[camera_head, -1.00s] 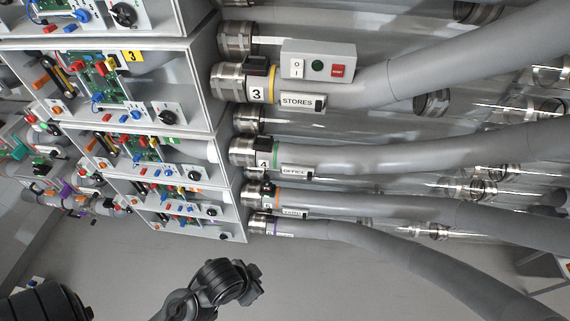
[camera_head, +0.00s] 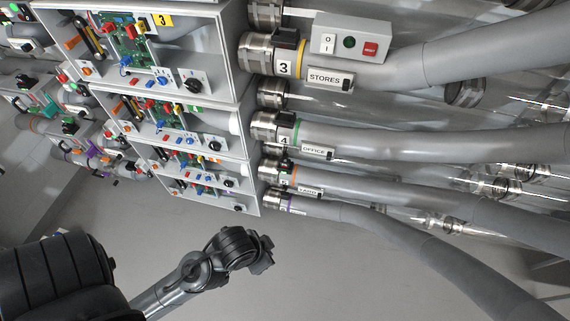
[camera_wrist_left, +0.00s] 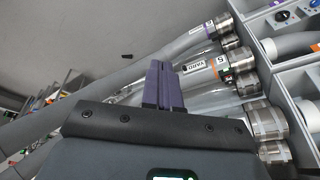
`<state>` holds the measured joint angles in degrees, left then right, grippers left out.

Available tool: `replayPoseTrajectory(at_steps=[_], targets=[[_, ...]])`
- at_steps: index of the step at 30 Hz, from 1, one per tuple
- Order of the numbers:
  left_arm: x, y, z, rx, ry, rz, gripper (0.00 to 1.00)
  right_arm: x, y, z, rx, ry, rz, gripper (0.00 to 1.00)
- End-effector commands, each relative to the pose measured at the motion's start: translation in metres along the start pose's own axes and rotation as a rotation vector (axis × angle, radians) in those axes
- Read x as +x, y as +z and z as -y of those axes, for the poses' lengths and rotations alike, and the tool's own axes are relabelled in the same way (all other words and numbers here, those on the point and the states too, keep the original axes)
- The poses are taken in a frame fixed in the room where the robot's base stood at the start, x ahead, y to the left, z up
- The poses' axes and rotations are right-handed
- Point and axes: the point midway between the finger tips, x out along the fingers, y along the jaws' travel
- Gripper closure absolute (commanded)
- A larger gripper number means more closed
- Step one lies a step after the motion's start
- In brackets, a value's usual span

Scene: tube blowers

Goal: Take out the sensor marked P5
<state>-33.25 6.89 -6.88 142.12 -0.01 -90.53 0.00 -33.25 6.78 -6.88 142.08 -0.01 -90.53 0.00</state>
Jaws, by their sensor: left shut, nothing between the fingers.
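No marking P5 is legible in either view, so I cannot tell which part is that sensor. Tube 5 has an orange band (camera_head: 294,175) and comes out of a grey blower box (camera_head: 199,163) low in the stack. Small coloured parts inside that box are too small to read. In the left wrist view the tube 5 label (camera_wrist_left: 199,66) shows upside down beside metal collars at right. My left gripper (camera_wrist_left: 164,70) is shut and empty, its purple fingers apart from the collars in front of the tubes. My right gripper is not in view.
Blower box 3 (camera_head: 220,45) is above, and tubes marked 3 (camera_head: 400,65) and 4 (camera_head: 400,142) run right. A switch box (camera_head: 350,42) with green and red buttons sits above tube 3. The grey floor (camera_head: 330,270) below is clear around my arm.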

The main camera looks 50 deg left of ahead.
Motion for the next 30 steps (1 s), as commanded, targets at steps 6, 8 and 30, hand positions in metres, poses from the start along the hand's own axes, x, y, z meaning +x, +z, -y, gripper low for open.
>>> replayPoseTrajectory(at_steps=[6, 8, 30], targets=[[0.0000, -0.0001, 0.0000, 0.000, 0.000, 0.000, 1.00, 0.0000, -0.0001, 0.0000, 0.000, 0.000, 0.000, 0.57], [0.0000, -0.0001, 0.0000, 0.000, 0.000, 0.000, 1.00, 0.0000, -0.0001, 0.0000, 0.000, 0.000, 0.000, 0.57], [0.0001, -0.0001, 0.0000, 0.000, 0.000, 0.000, 0.22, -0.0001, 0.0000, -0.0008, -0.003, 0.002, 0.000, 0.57]])
